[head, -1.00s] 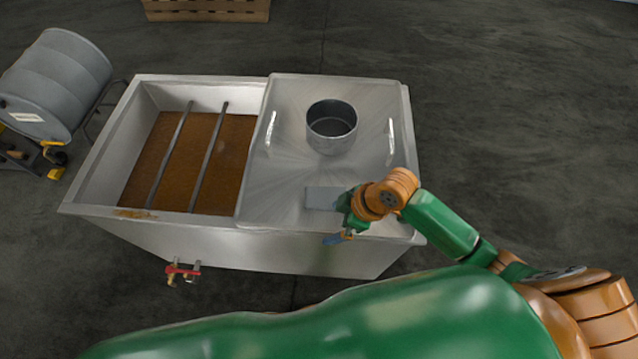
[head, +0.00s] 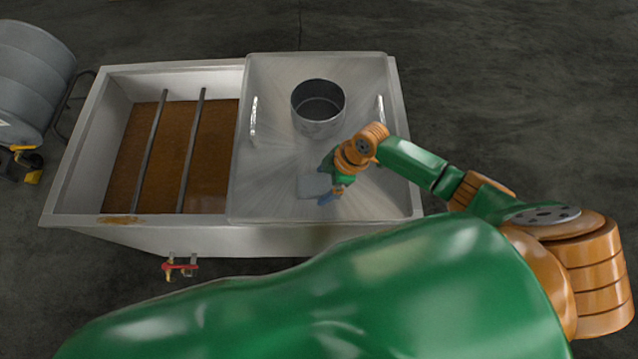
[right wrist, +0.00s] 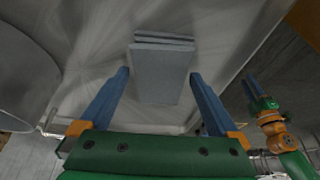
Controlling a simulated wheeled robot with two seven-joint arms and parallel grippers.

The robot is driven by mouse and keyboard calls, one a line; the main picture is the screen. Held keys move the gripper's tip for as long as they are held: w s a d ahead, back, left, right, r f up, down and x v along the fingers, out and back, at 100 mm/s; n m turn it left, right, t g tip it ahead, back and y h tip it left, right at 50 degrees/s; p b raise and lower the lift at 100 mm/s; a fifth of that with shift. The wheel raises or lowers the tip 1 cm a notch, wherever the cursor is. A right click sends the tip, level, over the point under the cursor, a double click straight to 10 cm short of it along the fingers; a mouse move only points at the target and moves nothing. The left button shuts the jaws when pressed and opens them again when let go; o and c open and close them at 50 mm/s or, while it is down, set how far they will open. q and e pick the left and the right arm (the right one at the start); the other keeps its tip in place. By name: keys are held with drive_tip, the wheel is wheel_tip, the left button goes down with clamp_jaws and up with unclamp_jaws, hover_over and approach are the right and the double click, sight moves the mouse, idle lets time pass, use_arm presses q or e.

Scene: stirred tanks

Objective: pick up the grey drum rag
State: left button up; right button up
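The grey drum rag (head: 312,186) is a folded, layered pad lying flat on the metal lid, near its front edge. In the right wrist view the rag (right wrist: 162,72) sits between the blue fingers of my right gripper (right wrist: 159,76), which is open with a gap on either side. In the head view my right gripper (head: 332,196) is at the rag's right side, low over the lid. My left gripper (right wrist: 256,90) shows small at the right of the right wrist view; its finger gap is unclear. It is not in the head view.
The metal lid (head: 275,150) covers the right part of the tank (head: 75,150), with a round collar (head: 318,108) and two handles. The tank's left part is open, with brown contents and two bars. A grey drum (head: 30,80) stands at left.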

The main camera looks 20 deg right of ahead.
sight(325, 188)
drive_tip(key=c, duration=1.1)
drive_tip(key=shift+o, duration=0.2)
drive_tip(key=shift+r, duration=0.1)
drive_tip(key=shift+r, duration=0.35)
drive_tip(key=r, duration=0.2)
drive_tip(key=s+r, duration=0.1)
drive_tip(key=r, duration=0.1)
drive_tip(key=shift+p, duration=0.4)
drive_tip(key=s+r+p, duration=0.2)
drive_tip(key=s+r, duration=0.6)
drive_tip(key=s, duration=0.5)
drive_tip(key=shift+a, duration=0.35)
drive_tip(key=shift+r, duration=0.1)
